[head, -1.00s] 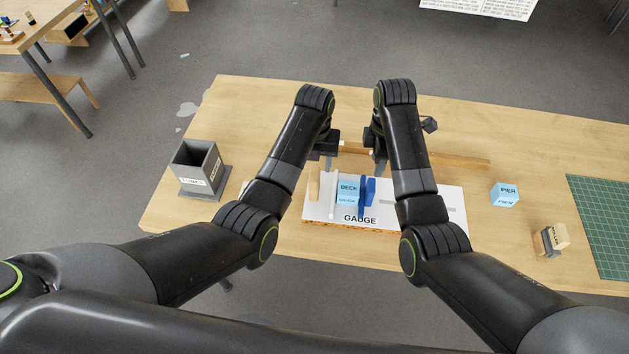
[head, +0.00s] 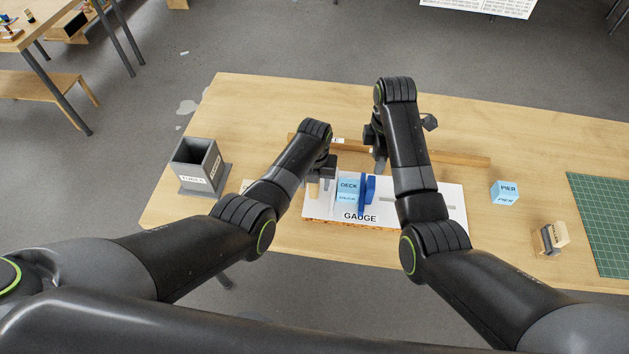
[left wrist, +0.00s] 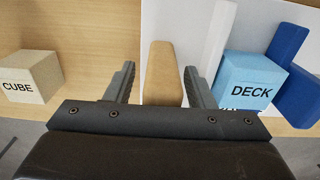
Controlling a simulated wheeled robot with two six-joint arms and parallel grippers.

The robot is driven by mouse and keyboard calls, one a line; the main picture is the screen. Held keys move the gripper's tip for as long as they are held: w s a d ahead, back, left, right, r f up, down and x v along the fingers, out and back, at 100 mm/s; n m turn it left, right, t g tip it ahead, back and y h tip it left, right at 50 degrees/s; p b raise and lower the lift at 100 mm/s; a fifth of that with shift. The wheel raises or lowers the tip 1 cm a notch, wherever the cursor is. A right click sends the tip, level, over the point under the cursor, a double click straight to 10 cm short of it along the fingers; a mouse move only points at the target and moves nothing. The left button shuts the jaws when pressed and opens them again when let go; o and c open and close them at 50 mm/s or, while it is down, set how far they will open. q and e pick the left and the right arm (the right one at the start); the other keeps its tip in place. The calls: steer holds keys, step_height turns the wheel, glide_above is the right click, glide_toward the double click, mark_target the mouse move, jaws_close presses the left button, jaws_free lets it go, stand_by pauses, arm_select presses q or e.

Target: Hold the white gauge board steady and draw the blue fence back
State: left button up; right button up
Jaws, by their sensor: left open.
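The white gauge board (head: 450,196), lettered GAUGE, lies on the wooden table; it also shows in the left wrist view (left wrist: 178,22). On it the blue block lettered DECK (head: 348,188) stands between a white upright (head: 331,195) and the blue fence (head: 370,189). At the board's left end is a light wooden post (head: 313,188). My left gripper (left wrist: 159,68) is open, its fingers on either side of this post (left wrist: 163,75) in the left wrist view, with gaps visible. My right gripper (head: 379,160) hangs behind the blue fence, apart from it; its jaw opening is unclear.
A long wooden rail (head: 460,160) lies behind the board. A grey open box (head: 197,166) stands left, and a CUBE block (left wrist: 30,77) is left of my left gripper. A PIER block (head: 504,192), a small wooden block stand (head: 550,238) and a green mat (head: 604,225) are right.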

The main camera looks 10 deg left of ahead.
arm_select(q)
jaws_close()
stand_by(0.8)
